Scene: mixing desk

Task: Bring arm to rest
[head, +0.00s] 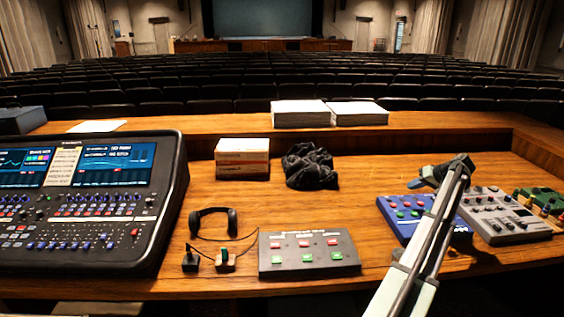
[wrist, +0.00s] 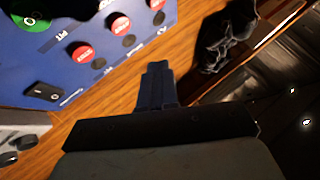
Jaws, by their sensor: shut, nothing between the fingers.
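My arm reaches up from the lower right in the head view. My gripper (head: 424,178) is above the desk near the far edge of the blue button box (head: 408,228). In the wrist view my gripper (wrist: 157,68) has its fingers together with nothing between them. Bare wood shows past the fingertips. The blue button box (wrist: 75,50), with red and green buttons, is to the left of the fingers there. My arm hides part of that box in the head view.
A grey mixer (head: 505,215) and green devices (head: 543,202) sit right of the blue box. A dark button box (head: 307,254), headphones (head: 213,222), a black crumpled bag (head: 310,166) and a large mixing console (head: 90,200) are leftward. Bare wood lies between bag and blue box.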

